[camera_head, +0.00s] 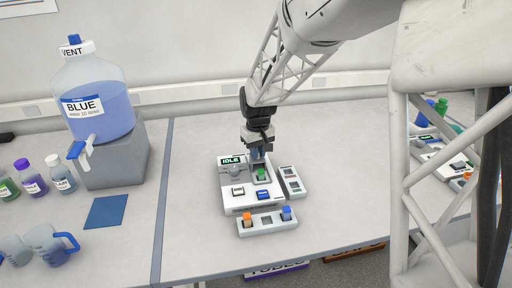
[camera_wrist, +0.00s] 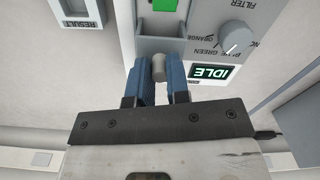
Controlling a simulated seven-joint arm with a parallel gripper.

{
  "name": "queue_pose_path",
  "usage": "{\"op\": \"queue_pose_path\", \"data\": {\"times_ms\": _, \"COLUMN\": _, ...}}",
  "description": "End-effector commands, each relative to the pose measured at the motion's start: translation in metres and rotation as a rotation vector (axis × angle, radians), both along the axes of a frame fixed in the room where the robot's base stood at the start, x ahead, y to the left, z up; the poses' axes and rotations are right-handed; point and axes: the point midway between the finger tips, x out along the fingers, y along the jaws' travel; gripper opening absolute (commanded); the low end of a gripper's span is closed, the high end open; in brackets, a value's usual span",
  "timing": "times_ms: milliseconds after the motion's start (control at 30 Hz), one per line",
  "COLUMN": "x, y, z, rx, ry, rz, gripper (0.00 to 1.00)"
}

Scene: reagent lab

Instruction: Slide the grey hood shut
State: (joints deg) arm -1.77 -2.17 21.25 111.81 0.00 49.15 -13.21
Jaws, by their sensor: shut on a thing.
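A white instrument (camera_head: 237,205) stands on the bench, with a screen (camera_head: 230,160) reading IDLE. My gripper (camera_head: 258,154) reaches down over its back edge. In the wrist view, my gripper's blue fingers (camera_wrist: 157,80) are shut on a grey knob (camera_wrist: 158,68), which appears to be the grey hood's handle. A grey part (camera_wrist: 160,46) next to the knob may be the hood, but its outline is hard to tell. A green-topped item (camera_head: 261,174) shows uncovered in the instrument's slot, in front of my gripper; the wrist view shows its green top (camera_wrist: 165,5).
A rack (camera_head: 267,228) with orange and blue caps stands in front of the instrument, and a small panel (camera_head: 291,182) stands to its right. A large BLUE vent bottle (camera_head: 94,85), bottles and jugs (camera_head: 47,244) are at left. A dial (camera_wrist: 236,37) sits near the screen.

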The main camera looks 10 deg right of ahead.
Motion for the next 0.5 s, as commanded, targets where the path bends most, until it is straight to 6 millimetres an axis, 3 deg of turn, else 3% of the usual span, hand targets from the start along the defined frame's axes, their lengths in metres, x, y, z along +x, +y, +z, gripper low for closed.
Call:
{"op": "queue_pose_path", "data": {"times_ms": 300, "x": -0.039, "y": 0.000, "z": 0.001, "rx": 0.001, "ry": -0.002, "rz": 0.000, "gripper": 0.00}}
{"op": "queue_pose_path", "data": {"times_ms": 500, "x": -0.054, "y": 0.000, "z": 0.000, "rx": 0.000, "ry": -0.001, "rz": 0.000, "gripper": 0.00}}
